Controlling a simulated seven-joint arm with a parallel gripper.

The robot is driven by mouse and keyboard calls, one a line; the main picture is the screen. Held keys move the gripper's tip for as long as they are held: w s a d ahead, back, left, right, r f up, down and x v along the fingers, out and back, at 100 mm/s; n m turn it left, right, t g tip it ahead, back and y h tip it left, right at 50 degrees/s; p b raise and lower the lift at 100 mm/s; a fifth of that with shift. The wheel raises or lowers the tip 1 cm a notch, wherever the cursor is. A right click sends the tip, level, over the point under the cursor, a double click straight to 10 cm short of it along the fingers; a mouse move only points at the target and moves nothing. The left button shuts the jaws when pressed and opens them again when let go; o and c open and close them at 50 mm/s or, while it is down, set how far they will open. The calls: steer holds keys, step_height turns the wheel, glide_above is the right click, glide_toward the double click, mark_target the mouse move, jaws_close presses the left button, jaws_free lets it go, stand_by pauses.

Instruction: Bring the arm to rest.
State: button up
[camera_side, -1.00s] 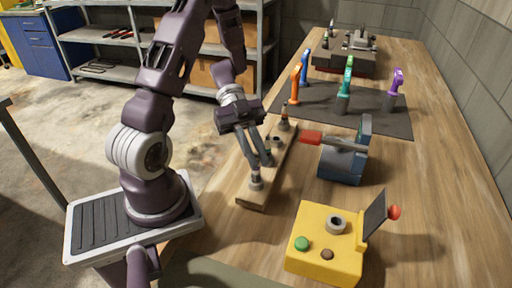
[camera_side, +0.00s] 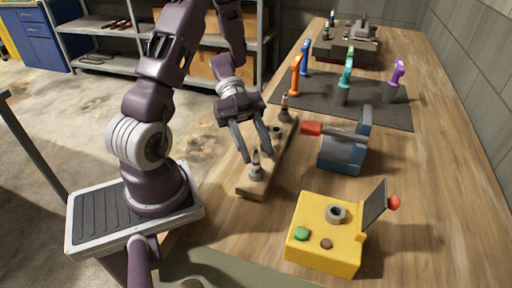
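My gripper (camera_side: 259,158) hangs over the wooden strip (camera_side: 246,190) at the left edge of the bench. Its two fingers are spread apart with nothing held between them. A small metal plug-like part (camera_side: 256,172) stands upright near the strip's front end. In the picture the fingertips lie on either side of its top; I cannot tell whether they touch it. A similar dark-tipped part (camera_side: 284,112) stands at the strip's far end. A ring-like part (camera_side: 277,132) sits between them, close to the right finger.
A blue vise-like fixture (camera_side: 342,153) with a red-ended bar is right of the strip. A yellow box (camera_side: 322,238) with buttons and a tilted panel stands in front. Several coloured upright tools stand on a dark mat (camera_side: 320,105). An engine-like block (camera_side: 345,52) is behind. The bench's right side is clear.

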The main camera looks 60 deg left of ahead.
steer(key=v, duration=0.6)
steer(key=w+r+n+t+y, duration=0.1)
steer(key=w+t+y, duration=0.15)
steer(key=w, duration=0.35)
steer(key=w+r+t+y, duration=0.2)
steer(key=w+t, duration=0.2)
steer(key=w, duration=0.2)
steer(key=w+a+r+n+t+y, duration=0.1)
steer(key=w+r+n+t+y, duration=0.6)
steer(key=r, duration=0.5)
steer(key=s+r+n+g+y, duration=0.25)
steer(key=s+n+y, duration=0.35)
steer(key=s, duration=0.4)
steer(key=s+d+f+n+g+h, duration=0.2)
steer(key=s+d, duration=0.3)
steer(key=s, duration=0.3)
steer(key=s+d+f+n+g+h, duration=0.2)
steer(key=s+d+f+g, duration=0.1)
steer(key=s+d, duration=0.3)
steer(key=shift+s+d+f+h, duration=0.35)
steer(key=shift+s+f, duration=0.1)
steer(key=shift+s, duration=0.75)
